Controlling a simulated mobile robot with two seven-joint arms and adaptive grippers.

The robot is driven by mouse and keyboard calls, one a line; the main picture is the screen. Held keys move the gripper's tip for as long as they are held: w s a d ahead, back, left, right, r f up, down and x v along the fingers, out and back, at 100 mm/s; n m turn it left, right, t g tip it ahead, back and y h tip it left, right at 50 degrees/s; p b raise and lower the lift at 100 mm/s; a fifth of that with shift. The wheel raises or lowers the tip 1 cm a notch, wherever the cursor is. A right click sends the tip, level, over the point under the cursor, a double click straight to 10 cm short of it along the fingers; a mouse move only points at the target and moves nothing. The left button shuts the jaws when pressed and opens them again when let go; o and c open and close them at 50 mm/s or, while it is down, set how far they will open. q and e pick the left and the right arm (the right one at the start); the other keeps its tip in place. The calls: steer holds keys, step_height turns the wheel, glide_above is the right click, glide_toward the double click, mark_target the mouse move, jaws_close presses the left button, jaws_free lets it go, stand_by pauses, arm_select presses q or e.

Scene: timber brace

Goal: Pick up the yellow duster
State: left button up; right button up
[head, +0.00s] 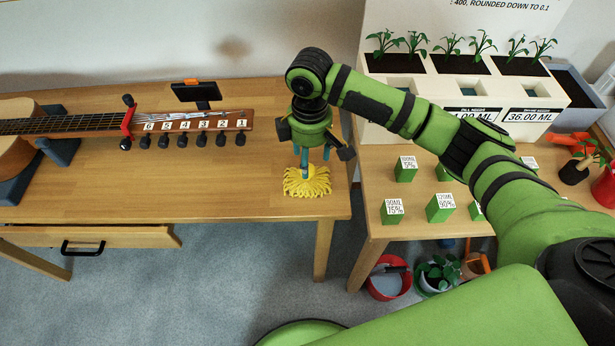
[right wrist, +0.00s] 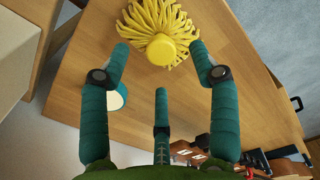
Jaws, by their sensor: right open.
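The yellow duster (head: 307,182), with stringy strands, lies on the wooden table near its right front corner. In the right wrist view the duster (right wrist: 161,46) shows a round yellow cap with strands fanning out around it. My right gripper (head: 305,155) is directly above the duster, pointing down. It also shows in the right wrist view (right wrist: 160,62), with its teal fingers spread and nothing held. The duster is just beyond the fingertips in that view; I cannot tell whether they touch. My left gripper is not in view.
A guitar (head: 75,124) lies on supports at the table's left. An open drawer (head: 90,236) juts out below. A second table (head: 375,228) on the right holds green labelled blocks (head: 440,208) and a planter (head: 460,85). A round pale-and-teal object (right wrist: 118,98) is partly hidden behind a finger.

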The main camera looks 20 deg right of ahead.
step_height(320, 180, down, 5)
steer(key=shift+w+a+f, duration=0.1)
steer(key=shift+w, duration=0.05)
jaws_close()
stand_by(0.4)
steer(key=shift+r, duration=0.6)
step_height(320, 180, up, 3)
steer(key=shift+f, duration=0.2)
steer(key=s+d+r, duration=0.1)
steer(key=s+r, duration=0.6)
steer(key=s, duration=0.4)
steer(key=shift+s+d+r, duration=0.15)
steer(key=shift+s+d, duration=0.1)
steer(key=shift+d, duration=0.15)
